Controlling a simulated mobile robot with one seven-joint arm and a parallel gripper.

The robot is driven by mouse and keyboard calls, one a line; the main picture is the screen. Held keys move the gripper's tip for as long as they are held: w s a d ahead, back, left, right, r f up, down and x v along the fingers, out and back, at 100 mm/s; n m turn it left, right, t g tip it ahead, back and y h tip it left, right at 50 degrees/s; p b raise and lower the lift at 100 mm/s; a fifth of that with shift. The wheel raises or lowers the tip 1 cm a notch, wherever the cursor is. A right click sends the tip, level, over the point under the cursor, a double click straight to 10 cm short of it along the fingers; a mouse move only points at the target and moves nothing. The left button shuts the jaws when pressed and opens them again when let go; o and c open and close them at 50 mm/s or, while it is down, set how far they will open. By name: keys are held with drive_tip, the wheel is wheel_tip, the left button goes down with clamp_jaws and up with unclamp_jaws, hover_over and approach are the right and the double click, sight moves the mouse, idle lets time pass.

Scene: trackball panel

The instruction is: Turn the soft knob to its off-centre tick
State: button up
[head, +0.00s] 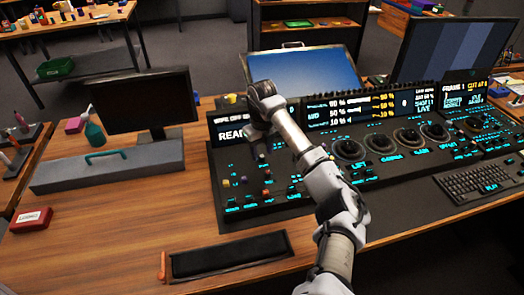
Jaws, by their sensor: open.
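The trackball panel (330,172) is a dark sloped console with lit blue labels. Its left section carries several small coloured knobs, among them a reddish one (267,172) and a yellowish one (227,183). The labels are too small to read, so I cannot tell which knob is the soft knob or where its tick lies. My gripper (259,146) points down over the upper part of this left section, above the small knobs. It is open, with nothing seen between the fingers. My wrist and arm hide part of the panel and its left display.
Several large trackballs (349,149) line the panel's middle. A keyboard (484,182) lies to the right. Monitors stand behind. A grey case with a teal handle (105,155), a red box (31,220) and a black tray (230,255) sit left and in front. Bare wood (130,225) lies between them.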

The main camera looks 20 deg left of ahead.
drive_tip(key=shift+f, duration=0.8)
drive_tip(key=shift+c, duration=0.4)
clamp_jaws()
